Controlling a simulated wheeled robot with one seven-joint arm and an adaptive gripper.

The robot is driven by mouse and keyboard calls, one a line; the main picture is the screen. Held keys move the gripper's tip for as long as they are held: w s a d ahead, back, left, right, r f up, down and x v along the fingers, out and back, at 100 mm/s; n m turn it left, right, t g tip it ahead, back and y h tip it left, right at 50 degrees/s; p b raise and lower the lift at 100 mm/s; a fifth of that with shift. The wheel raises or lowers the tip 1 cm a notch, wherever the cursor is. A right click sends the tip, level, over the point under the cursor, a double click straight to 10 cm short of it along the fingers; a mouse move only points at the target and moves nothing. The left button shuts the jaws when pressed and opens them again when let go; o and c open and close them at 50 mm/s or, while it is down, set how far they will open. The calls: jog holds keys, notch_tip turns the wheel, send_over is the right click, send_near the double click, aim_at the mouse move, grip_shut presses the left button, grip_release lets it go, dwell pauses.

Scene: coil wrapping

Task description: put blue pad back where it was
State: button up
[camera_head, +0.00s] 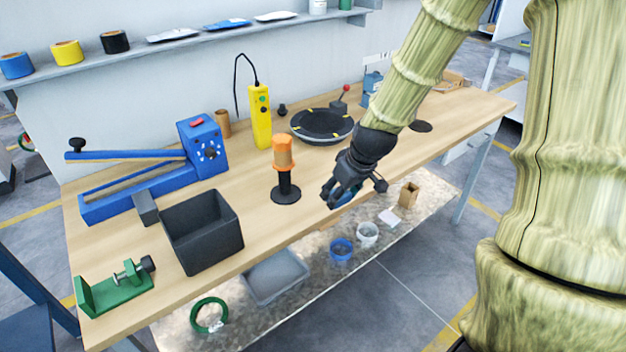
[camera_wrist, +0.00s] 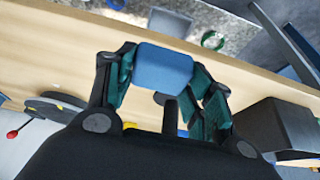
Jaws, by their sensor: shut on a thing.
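The blue pad (camera_wrist: 164,68) is a small block with rounded corners, held between the two fingers of my gripper (camera_wrist: 165,85) in the wrist view. In the head view my gripper (camera_head: 345,192) is above the front edge of the workbench (camera_head: 240,228), right of the orange-topped post. There the pad (camera_head: 347,198) is mostly hidden by the fingers, with only a bit of dark blue showing. Another blue pad (camera_head: 228,24) lies flat on the wall shelf (camera_head: 190,42), between two pale pads (camera_head: 174,35) (camera_head: 276,16).
An orange post on a black base (camera_head: 287,190), a black open bin (camera_head: 203,232), a yellow pendant (camera_head: 261,117) and a round black tray (camera_head: 322,126) stand on the bench. A blue press (camera_head: 203,146) is at left. Free bench lies around the post.

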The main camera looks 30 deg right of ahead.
jog(key=p, duration=0.2)
send_over(312, 185)
jog(key=s, duration=0.2)
jog(key=shift+w+f, duration=0.15)
jog(key=shift+f, duration=0.4)
jog(key=shift+w+f+p, duration=0.1)
jog(key=shift+f+p, duration=0.6)
jog(key=shift+f, duration=1.1)
jog(key=shift+f, duration=0.15)
jog(key=o, duration=1.1)
jog(key=shift+c, duration=0.2)
jog(key=b+v, duration=0.1)
jog(key=v, duration=1.1)
